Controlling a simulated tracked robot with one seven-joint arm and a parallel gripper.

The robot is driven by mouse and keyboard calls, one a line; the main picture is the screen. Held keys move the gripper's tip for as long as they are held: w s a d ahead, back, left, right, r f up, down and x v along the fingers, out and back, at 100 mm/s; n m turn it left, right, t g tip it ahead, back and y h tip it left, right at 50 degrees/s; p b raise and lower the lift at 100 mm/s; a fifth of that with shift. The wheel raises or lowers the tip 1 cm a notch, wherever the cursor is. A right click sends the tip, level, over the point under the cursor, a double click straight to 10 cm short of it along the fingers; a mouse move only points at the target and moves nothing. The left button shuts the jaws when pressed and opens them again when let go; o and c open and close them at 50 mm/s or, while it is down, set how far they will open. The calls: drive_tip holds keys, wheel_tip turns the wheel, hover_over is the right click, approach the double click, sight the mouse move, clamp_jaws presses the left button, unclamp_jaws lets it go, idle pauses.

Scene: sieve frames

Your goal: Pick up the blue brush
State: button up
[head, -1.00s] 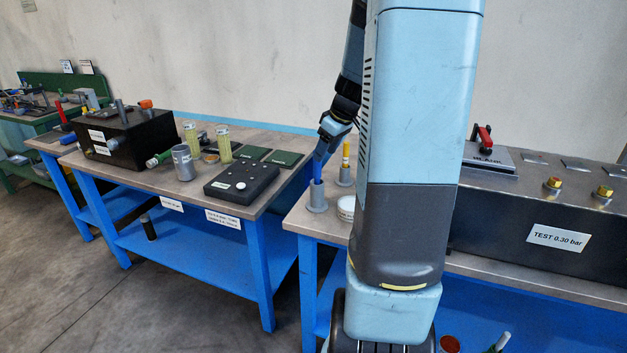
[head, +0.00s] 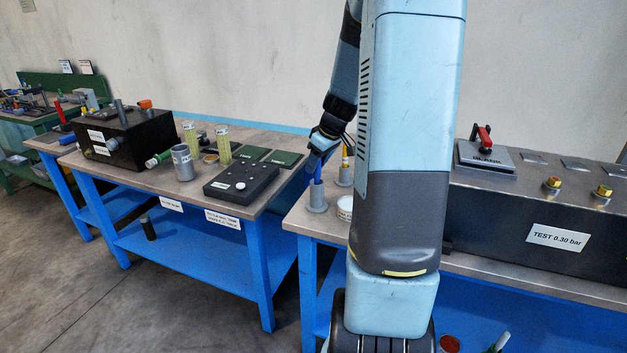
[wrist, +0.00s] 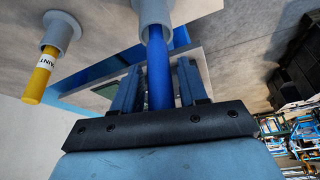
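The blue brush (head: 318,187) stands handle up in a grey cup-like holder (head: 317,202) at the left end of the right-hand table. My gripper (head: 314,172) is at the top of its handle in the head view. In the wrist view the blue handle (wrist: 158,68) runs between my two fingers (wrist: 159,72), from the holder (wrist: 153,14) toward my palm. The fingers are open, one on each side of the handle, with narrow gaps visible. The bristle end is hidden inside the holder.
A yellow-handled brush labelled PAINT (wrist: 40,76) stands in a second grey holder (wrist: 61,33) close by. A white round container (head: 345,207) sits near the holders, partly behind my arm. A black test box (head: 490,215) fills the right of the table.

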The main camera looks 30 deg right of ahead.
clamp_jaws()
